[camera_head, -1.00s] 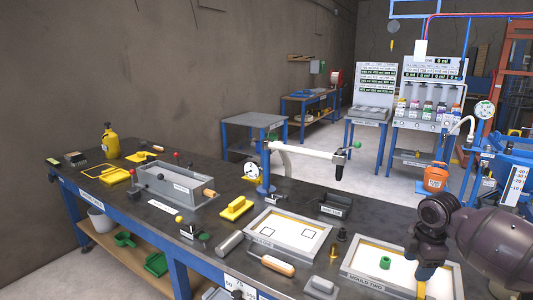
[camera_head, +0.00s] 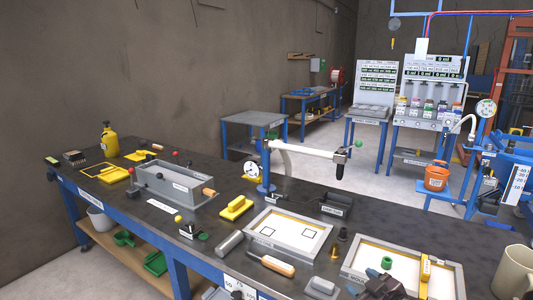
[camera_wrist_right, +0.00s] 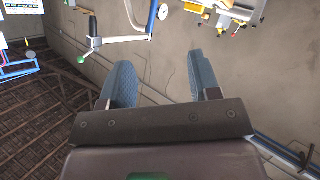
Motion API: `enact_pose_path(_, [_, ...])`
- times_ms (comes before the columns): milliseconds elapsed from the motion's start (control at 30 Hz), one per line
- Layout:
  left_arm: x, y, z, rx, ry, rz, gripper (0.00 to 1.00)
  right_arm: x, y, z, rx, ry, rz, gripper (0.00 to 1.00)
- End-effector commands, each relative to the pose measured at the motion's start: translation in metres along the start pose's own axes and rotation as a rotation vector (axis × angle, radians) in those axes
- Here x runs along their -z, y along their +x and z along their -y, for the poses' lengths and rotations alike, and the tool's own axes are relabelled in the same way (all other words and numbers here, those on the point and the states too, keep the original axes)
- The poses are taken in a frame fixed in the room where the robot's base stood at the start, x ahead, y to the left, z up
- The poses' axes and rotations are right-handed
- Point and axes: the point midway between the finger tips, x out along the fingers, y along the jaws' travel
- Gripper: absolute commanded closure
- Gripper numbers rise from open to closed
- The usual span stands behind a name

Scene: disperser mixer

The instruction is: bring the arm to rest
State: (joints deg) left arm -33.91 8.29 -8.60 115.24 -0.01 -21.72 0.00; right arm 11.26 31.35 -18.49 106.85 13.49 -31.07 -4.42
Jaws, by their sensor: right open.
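My right gripper (camera_head: 380,287) shows at the bottom edge of the head view, dark and partly cut off, in front of the MOULD TWO tray (camera_head: 455,283). In the right wrist view its two blue-grey fingers (camera_wrist_right: 163,75) stand wide apart with nothing between them. My left gripper is not in view.
A beige mug (camera_head: 517,272) stands at the bench's right end. A second mould tray (camera_head: 328,246), a wooden-handled tool (camera_head: 278,265) and a post with a white swing arm (camera_head: 305,150) are on the bench. An orange bucket (camera_head: 437,177) stands beyond.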

Motion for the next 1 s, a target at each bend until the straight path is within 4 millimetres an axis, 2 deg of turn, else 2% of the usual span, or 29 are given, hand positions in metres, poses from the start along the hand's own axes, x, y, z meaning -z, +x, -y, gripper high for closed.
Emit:
enact_pose_path(33, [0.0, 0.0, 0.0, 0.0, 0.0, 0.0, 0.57, -0.012, -0.011, 0.012, -0.014, 0.045, -0.011, 0.43])
enact_pose_path(100, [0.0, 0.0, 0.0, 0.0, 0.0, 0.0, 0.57, -0.026, -0.026, 0.024, -0.039, 0.094, -0.024, 0.43])
enact_pose_path(333, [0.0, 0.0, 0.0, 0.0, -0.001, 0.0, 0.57, -0.079, -0.081, 0.059, -0.123, 0.217, 0.004, 0.43])
enact_pose_path(700, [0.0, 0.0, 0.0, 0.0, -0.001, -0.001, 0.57, -0.184, -0.182, 0.124, -0.211, 0.413, 0.248, 0.43])
enact_pose_path(833, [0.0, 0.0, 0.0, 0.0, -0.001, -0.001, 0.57, -0.205, -0.207, 0.142, -0.215, 0.45, 0.31, 0.43])
enact_pose_path(1000, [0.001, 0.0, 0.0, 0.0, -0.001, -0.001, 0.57, -0.216, -0.22, 0.15, -0.213, 0.459, 0.342, 0.43])
